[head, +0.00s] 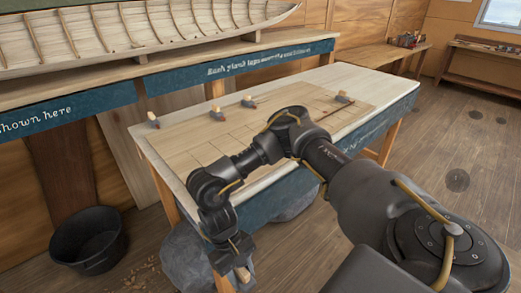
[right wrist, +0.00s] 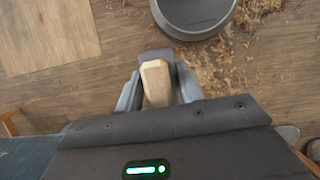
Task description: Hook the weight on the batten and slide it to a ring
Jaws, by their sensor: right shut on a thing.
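My right gripper (head: 238,262) hangs beyond the near left corner of the table. It is shut on a weight (head: 243,275) with a pale wooden part. In the right wrist view the wooden part (right wrist: 156,82) sits between the fingers, with a dark grey part (right wrist: 155,56) beyond it. A thin dark line by the right weight may be the batten; rings cannot be made out. My left gripper is out of view.
The white-topped table (head: 365,85) carries a pale planked board (head: 190,134). A black tub (head: 88,240) stands on the floor at left; it also shows in the right wrist view (right wrist: 195,12), with shavings nearby. A ribbed hull (head: 130,35) stands behind on a bench.

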